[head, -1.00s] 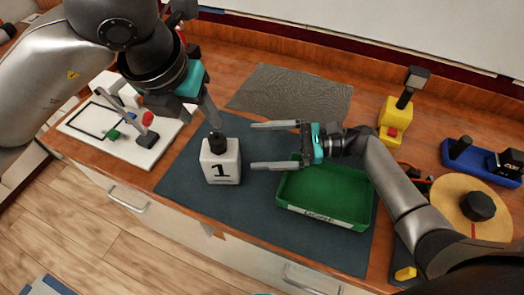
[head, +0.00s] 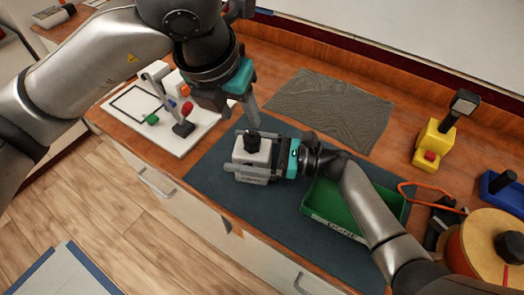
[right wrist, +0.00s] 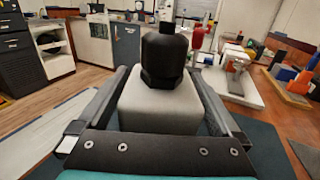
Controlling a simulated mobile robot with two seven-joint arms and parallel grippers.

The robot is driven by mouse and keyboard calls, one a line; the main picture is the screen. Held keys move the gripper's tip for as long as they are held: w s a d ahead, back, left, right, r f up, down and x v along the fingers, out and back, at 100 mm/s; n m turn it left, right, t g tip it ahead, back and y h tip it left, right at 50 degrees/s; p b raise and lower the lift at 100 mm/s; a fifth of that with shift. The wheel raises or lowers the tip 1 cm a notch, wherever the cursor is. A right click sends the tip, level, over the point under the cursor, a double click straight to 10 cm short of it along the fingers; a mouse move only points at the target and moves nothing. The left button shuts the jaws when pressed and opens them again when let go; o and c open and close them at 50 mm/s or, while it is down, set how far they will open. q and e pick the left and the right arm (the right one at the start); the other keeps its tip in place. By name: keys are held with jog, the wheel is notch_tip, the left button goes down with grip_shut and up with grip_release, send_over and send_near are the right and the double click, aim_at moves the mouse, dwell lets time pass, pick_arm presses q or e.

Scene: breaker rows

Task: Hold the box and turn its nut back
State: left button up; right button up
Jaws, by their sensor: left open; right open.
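The white box (head: 252,158) stands upright on the dark mat (head: 215,170); a black nut (head: 253,141) sits on its top. In the right wrist view the box (right wrist: 160,112) and nut (right wrist: 163,55) are close and centred. My right gripper (head: 236,151) is open, with one finger along each side of the box; narrow gaps seem to show in the wrist view. My left gripper (head: 240,108) is open above and behind the nut, pointing down, with one fingertip near it; its other finger is partly hidden.
A green tray (head: 345,222) lies right of the box, under my right arm. A white board with coloured parts (head: 168,110) is at left. A grey textured mat (head: 330,105) lies behind. A yellow device (head: 433,140) and a wooden reel (head: 490,245) are at right.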

aim_at(252, 135)
jog(key=shift+w+a, duration=0.1)
jog(key=shift+a, duration=0.35)
grip_shut()
pick_arm(q)
jog(key=shift+o, duration=1.4)
jog(key=shift+w, duration=0.1)
jog(key=shift+o, duration=0.5)
jog(key=shift+w+d+r+m, duration=0.1)
jog(key=shift+w+d+m, duration=0.05)
jog(key=shift+m, duration=0.15)
jog(key=w+d+r+m+g+y, duration=0.2)
jog(key=w+m+g, duration=0.1)
jog(key=m+g, duration=0.15)
jog(key=shift+t, duration=0.45)
jog(key=f, duration=1.1)
jog(key=shift+a+f, duration=0.2)
jog(key=shift+f, duration=0.05)
jog(key=shift+c, duration=0.2)
